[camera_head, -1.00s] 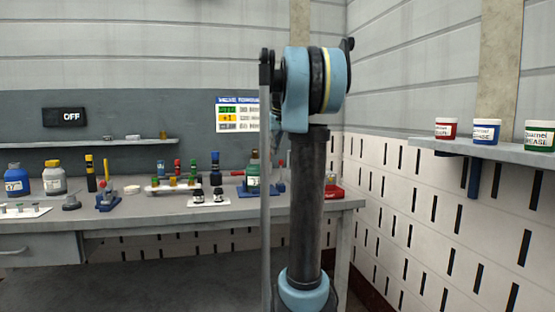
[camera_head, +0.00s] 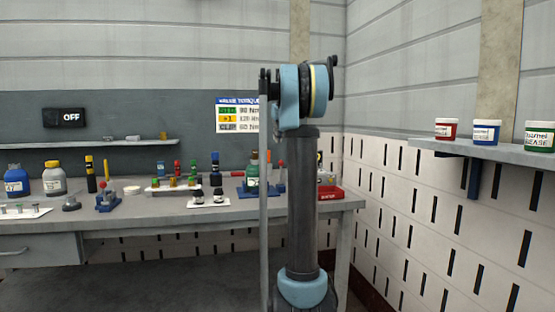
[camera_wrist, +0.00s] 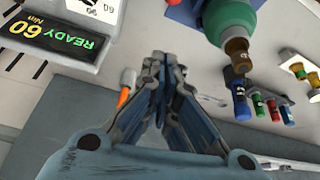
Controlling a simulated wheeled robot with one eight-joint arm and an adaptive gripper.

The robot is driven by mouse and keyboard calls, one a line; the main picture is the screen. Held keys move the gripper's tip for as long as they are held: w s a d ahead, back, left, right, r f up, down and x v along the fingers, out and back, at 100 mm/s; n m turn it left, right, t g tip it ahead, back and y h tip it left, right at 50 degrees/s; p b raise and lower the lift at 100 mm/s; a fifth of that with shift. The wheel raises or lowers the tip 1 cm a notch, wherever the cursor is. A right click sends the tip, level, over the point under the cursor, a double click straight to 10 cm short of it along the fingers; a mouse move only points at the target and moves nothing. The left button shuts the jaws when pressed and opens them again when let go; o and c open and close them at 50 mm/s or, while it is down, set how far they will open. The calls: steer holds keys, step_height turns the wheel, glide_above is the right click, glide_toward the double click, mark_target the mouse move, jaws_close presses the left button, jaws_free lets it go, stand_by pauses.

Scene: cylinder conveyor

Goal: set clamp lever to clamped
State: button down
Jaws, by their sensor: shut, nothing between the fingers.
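A green bottle (camera_head: 252,172) stands in a blue fixture (camera_head: 252,190) at the right part of the bench. A short red handle (camera_head: 237,173) sticks out to its left; I cannot tell for sure whether this is the clamp lever or how it is set. In the wrist view the green bottle (camera_wrist: 230,18) with its brown cap is at the top, with part of the blue fixture beside it. My gripper (camera_wrist: 163,62) is shut and empty over the bench, below and left of the bottle in that view. In the head view my arm hides the gripper.
An orange-tipped tool (camera_wrist: 127,82) is close beside my fingers. A device reading READY 60 (camera_wrist: 65,35) is at upper left. Small coloured vials (camera_wrist: 272,108) and a blue-capped bottle (camera_wrist: 240,95) stand to the right. A shelf with jars (camera_head: 487,150) projects from the right wall.

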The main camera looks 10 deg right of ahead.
steer(key=shift+f, duration=0.1)
step_height(320, 180, down, 9)
steer(key=shift+f, duration=0.15)
stand_by(0.7)
steer(key=shift+s, duration=0.1)
steer(key=shift+s, duration=0.1)
steer(key=shift+s+t, duration=0.2)
steer(key=shift+t, duration=0.1)
